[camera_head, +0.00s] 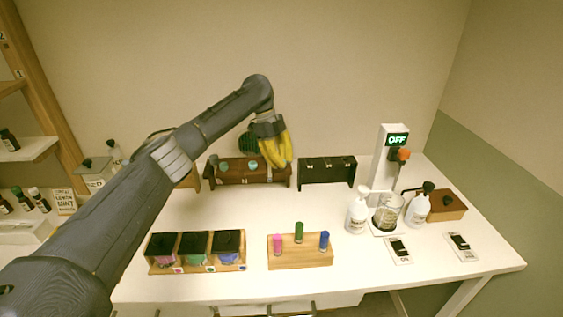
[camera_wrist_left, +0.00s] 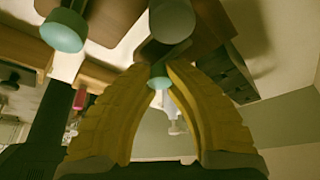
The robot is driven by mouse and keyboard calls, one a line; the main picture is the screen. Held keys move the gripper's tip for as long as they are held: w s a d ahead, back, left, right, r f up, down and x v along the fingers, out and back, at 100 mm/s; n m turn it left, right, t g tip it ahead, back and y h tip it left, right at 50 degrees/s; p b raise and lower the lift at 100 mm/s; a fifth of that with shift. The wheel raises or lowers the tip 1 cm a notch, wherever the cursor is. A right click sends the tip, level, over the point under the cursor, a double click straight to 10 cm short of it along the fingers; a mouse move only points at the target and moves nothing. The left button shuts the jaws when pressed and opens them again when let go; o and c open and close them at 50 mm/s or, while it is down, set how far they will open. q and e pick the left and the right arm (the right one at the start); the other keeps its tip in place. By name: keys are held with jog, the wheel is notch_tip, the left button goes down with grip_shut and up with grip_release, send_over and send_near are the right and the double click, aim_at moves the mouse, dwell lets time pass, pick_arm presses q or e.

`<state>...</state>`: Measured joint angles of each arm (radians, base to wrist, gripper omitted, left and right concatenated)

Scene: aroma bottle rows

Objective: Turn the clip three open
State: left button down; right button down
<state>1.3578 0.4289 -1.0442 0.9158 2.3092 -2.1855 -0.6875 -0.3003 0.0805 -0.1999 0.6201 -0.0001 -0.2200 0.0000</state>
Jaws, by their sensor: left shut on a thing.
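A dark brown rack (camera_head: 240,178) stands at the back of the white table and carries turquoise-ended clips. Two of them show in the head view, one on the left (camera_head: 223,165) and one in the middle (camera_head: 252,164). My left gripper (camera_head: 279,164) has yellow fingers and reaches down at the rack's right end, hiding what is there. In the left wrist view its fingers (camera_wrist_left: 158,68) come together around a small turquoise-ended clip (camera_wrist_left: 158,83), seemingly the third. Its turn angle cannot be told. Two larger round ends, turquoise (camera_wrist_left: 62,30) and grey-green (camera_wrist_left: 172,20), show beside it. My right gripper is out of view.
A black rack (camera_head: 327,174) stands just right of the brown one. Farther right are white bottles (camera_head: 357,214), a glass beaker (camera_head: 386,214) and a post marked OFF (camera_head: 389,155). Lidded jars (camera_head: 195,249) and a wooden tube holder (camera_head: 300,253) stand in front. The table's middle is clear.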

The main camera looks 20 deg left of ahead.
pick_arm(q)
jog(key=shift+d+m, duration=0.25)
jog(key=shift+m, duration=0.25)
jog(key=c, duration=1.5)
grip_release()
jog(key=shift+s, duration=0.1)
jog(key=o, duration=0.3)
jog(key=shift+a, duration=0.1)
jog(key=shift+r, duration=0.1)
jog(key=v, duration=1.1)
jog(key=shift+w+a+r, duration=0.15)
jog(key=shift+w+r, duration=0.1)
jog(key=shift+r, duration=0.1)
